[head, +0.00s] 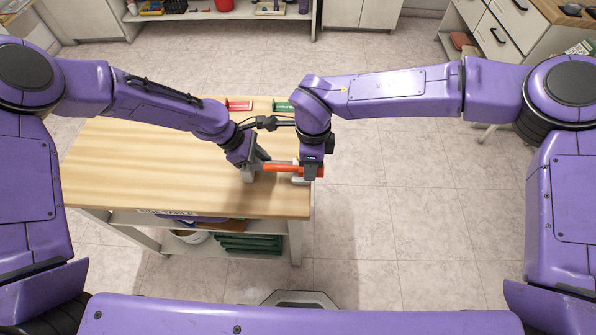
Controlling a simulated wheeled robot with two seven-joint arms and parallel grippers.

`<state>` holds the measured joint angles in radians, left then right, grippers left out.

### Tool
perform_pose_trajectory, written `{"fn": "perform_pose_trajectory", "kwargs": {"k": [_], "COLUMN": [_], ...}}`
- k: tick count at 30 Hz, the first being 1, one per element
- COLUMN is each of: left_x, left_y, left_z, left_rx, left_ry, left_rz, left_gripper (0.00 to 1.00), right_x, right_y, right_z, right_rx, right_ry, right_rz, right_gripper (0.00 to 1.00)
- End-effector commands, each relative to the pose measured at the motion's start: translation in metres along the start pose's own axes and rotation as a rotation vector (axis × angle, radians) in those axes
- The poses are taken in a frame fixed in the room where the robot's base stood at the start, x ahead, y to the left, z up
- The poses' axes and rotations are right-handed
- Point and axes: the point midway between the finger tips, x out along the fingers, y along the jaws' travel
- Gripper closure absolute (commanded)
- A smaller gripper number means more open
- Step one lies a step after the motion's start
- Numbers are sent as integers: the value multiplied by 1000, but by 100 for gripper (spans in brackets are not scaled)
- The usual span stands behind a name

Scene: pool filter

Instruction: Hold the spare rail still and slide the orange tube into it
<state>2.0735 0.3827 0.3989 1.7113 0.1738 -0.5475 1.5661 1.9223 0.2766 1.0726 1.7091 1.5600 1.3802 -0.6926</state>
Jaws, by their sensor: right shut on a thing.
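The orange tube (281,169) lies level between my two grippers, near the right end of the wooden table. My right gripper (312,174) points down at the tube's right end and is shut on it. My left gripper (252,174) is at the tube's left end, low over the table; its jaws are small and partly hidden, so I cannot tell whether they are open or shut. How far the tube is inside anything is hidden.
The wooden table (130,165) is clear on its left. A red piece (238,105) and a green piece (283,106) lie at its far edge. Green items (248,243) and a white container sit on the shelf below. Open tiled floor lies to the right.

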Motion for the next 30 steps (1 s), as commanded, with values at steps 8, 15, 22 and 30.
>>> {"fn": "perform_pose_trajectory", "kwargs": {"k": [8, 15, 22, 30], "left_x": [2, 2, 2, 2], "left_y": [-2, -2, -2, -2], "left_z": [-2, -2, -2, -2], "left_rx": [-2, -3, -3, -2], "left_ry": [2, 2, 2, 1], "left_rz": [-5, -4, -4, -4], "left_gripper": [100, 100, 100, 100], "right_x": [-9, -7, 38, 69], "right_y": [-64, -94, -86, -73], "right_z": [-79, -148, -178, -184], "right_rx": [-58, -116, -73, -19], "right_ry": [7, 22, 15, 0], "right_rz": [140, 255, 386, 466], "right_gripper": [100, 100, 100, 100]}}
